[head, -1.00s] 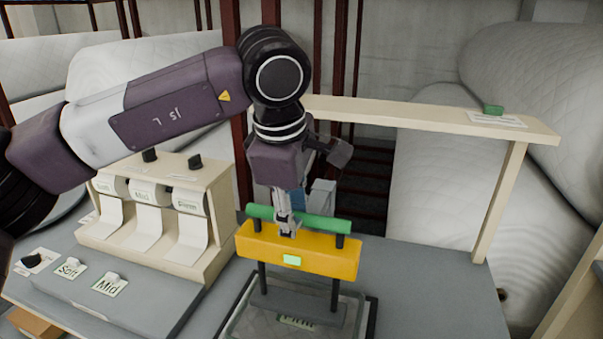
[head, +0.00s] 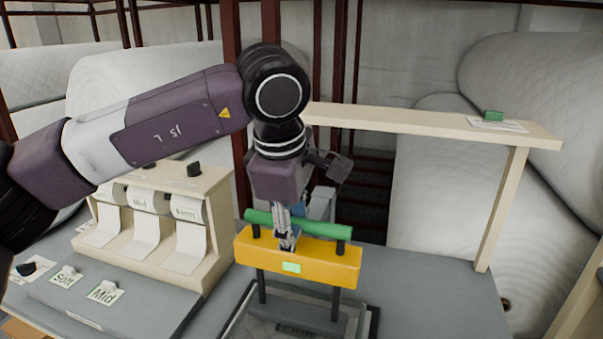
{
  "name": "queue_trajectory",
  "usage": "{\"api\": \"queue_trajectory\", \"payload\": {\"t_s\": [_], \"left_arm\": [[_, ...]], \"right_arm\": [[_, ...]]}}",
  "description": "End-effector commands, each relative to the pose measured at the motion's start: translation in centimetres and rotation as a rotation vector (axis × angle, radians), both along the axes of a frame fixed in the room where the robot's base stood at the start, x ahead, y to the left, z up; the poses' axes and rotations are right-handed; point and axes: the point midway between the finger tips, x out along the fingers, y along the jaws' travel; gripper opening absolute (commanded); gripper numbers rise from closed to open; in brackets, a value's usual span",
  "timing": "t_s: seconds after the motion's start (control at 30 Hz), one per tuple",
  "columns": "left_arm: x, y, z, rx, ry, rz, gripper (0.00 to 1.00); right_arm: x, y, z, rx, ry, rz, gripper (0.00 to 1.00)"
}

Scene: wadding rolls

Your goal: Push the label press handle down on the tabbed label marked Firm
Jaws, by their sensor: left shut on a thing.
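The label press has a yellow block (head: 298,262) with a light green patch on its front. A green bar handle (head: 325,229) runs along its top on short black mounts. My left gripper (head: 286,242) comes down from above and is shut on the handle left of its middle. Black posts run from the block down to a dark plate over the press base (head: 372,325). A label under the plate, apparently marked Firm (head: 296,329), is mostly hidden. I cannot tell whether the plate touches it. My right gripper is not in view.
A cream dispenser (head: 218,215) with Mid and Firm rolls stands left of the press. Labels marked Soft (head: 66,276) and Mid (head: 104,292) lie on a grey tray (head: 150,311). A cream shelf (head: 420,119) spans behind. The grey table (head: 430,290) is clear at right.

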Motion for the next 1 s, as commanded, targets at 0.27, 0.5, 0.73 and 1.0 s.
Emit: {"api": "queue_trajectory", "payload": {"t_s": [0.27,0.5,0.73,1.0], "left_arm": [[-0.03,0.05,-1.46,0.004,0.007,0.001,0.19],[-0.06,0.06,-1.66,0.005,0.008,0.001,0.19],[-0.08,0.06,-1.66,0.006,0.009,0.001,0.19],[-0.07,0.04,-0.84,0.005,0.008,0.001,0.19]], "right_arm": [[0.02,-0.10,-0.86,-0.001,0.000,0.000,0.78],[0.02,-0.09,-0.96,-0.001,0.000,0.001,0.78],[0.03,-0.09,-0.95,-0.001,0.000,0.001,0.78],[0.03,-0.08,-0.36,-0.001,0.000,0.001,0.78]]}}
